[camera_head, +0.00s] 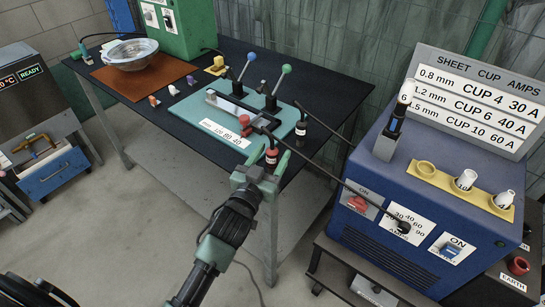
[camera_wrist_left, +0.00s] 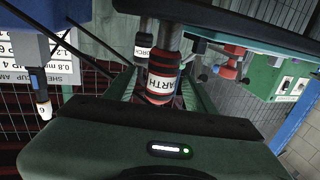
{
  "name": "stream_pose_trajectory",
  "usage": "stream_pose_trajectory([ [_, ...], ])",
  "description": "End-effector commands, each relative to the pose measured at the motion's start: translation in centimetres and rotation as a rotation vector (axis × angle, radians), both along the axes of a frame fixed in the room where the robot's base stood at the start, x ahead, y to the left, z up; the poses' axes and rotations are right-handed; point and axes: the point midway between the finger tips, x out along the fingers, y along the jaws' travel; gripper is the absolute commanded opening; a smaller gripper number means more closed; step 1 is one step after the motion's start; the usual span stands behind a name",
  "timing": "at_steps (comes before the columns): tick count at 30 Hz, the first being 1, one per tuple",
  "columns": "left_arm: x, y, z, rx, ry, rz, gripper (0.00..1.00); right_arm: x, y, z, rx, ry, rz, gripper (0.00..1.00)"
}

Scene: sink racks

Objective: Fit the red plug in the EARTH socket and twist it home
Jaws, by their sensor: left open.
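In the left wrist view the plug (camera_wrist_left: 161,86) shows a label reading "EARTH". My left gripper (camera_head: 272,152) is open, with one green finger on each side of the plug. I cannot tell whether the fingers touch it. The EARTH socket, a red ring (camera_head: 518,266), is at the lower right of the head view on the dark unit below the blue machine, above its "EARTH" label (camera_head: 513,283). My right gripper is not in view.
A black plug (camera_head: 301,128) stands just right of the red one. A clamp fixture with blue and green knobs stands on the teal mat (camera_head: 222,128). A black cable runs to the blue machine (camera_head: 350,205).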

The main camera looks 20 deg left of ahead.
Motion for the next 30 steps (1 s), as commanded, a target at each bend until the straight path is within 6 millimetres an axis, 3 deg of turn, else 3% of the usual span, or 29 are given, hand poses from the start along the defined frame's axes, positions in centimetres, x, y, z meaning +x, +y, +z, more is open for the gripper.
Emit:
stream_pose_trajectory([
  [7, 0.3, -0.1, -0.1, 0.000, 0.000, 0.000, 0.55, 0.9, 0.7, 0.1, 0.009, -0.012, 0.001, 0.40],
  [8, 0.3, -0.1, -0.1, 0.000, 0.000, 0.000, 0.50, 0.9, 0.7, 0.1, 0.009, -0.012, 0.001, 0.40],
  [13, 0.3, -0.1, -0.1, 0.000, 0.000, 0.000, 0.02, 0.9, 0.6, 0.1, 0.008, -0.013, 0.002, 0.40],
  [14, 0.3, -0.1, -0.1, 0.000, 0.000, 0.000, 0.00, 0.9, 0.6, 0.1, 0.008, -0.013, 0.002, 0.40],
  [23, 0.3, -0.1, 0.1, 0.000, -0.002, -0.001, 0.00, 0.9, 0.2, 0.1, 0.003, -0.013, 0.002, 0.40],
  [30, 0.3, 0.0, 2.3, 0.000, -0.006, -0.001, 0.00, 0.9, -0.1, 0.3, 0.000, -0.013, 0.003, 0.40],
])
